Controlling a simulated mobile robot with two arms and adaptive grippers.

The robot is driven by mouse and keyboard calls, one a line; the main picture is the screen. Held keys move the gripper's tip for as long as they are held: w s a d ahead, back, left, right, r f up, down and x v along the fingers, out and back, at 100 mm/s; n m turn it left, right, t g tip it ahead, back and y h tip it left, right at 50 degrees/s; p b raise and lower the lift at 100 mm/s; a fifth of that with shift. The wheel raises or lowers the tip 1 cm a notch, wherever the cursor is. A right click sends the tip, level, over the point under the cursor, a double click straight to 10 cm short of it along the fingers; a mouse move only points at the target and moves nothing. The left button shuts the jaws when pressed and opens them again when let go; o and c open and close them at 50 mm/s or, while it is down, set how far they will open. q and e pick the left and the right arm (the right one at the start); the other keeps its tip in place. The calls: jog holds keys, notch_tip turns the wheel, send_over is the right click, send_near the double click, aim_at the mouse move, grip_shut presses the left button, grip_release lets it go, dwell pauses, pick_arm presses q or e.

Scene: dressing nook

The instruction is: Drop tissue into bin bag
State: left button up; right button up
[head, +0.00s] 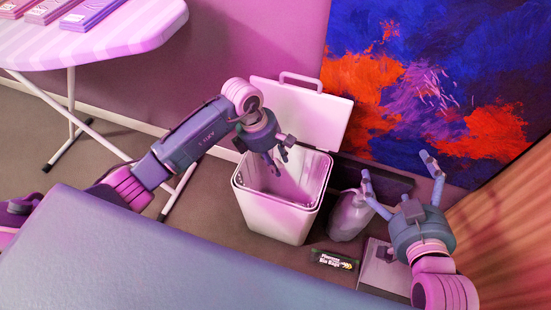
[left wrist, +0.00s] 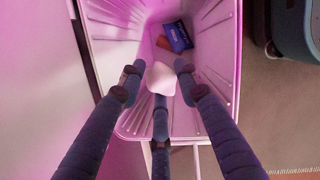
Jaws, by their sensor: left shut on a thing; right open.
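A white bin (head: 275,215) with its lid raised stands on the floor, and its inside shows in the left wrist view (left wrist: 215,60). I cannot make out a separate bag lining it. My left gripper (head: 277,160) points down over the bin opening. In the left wrist view its fingers (left wrist: 158,85) are shut on a small white tissue (left wrist: 160,78), which hangs above the bin's inside. The tissue is not clear in the head view. My right gripper (head: 398,170) is open and empty, to the right of the bin.
A blue packet (left wrist: 178,37) and a reddish piece lie in the bin. A grey rounded thing (head: 350,218) and a dark bin bags box (head: 335,262) are on the floor beside it. An ironing board (head: 110,35) stands at the upper left. A blue-grey surface (head: 150,255) fills the front.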

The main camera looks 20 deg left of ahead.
pick_arm(q)
jog(key=o, duration=0.8)
jog(key=shift+c, duration=0.2)
jog(key=v, duration=1.2)
